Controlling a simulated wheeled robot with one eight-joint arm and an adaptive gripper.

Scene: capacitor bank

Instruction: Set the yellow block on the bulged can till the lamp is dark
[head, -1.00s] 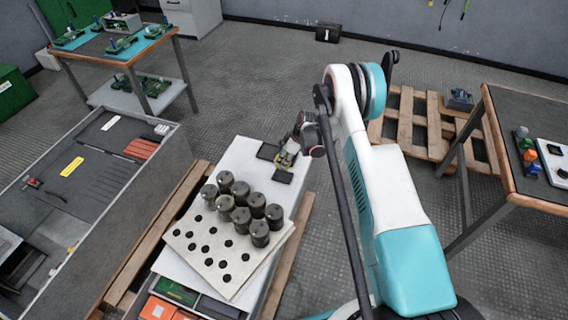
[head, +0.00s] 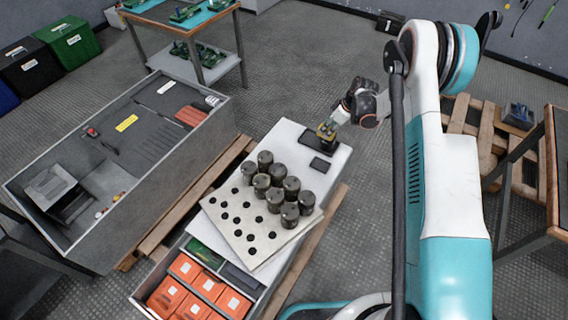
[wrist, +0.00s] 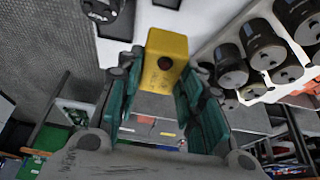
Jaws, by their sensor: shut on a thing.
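The yellow block (wrist: 166,55) is between the teal fingers of my gripper (wrist: 160,88) in the wrist view. It has a dark red round spot on its face. Several dark cylindrical cans (head: 290,186) stand on the pale perforated board (head: 229,231), apart from the block. They also show at the right of the wrist view (wrist: 262,44). I cannot tell which can is bulged.
Dark pads (head: 320,163) lie on the white top (head: 288,135) between the block and the cans. The board's near-left part has open holes. A grey bin (head: 215,122) stands to the left, and orange boxes (head: 188,268) sit below the board. Wooden pallets flank the white top.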

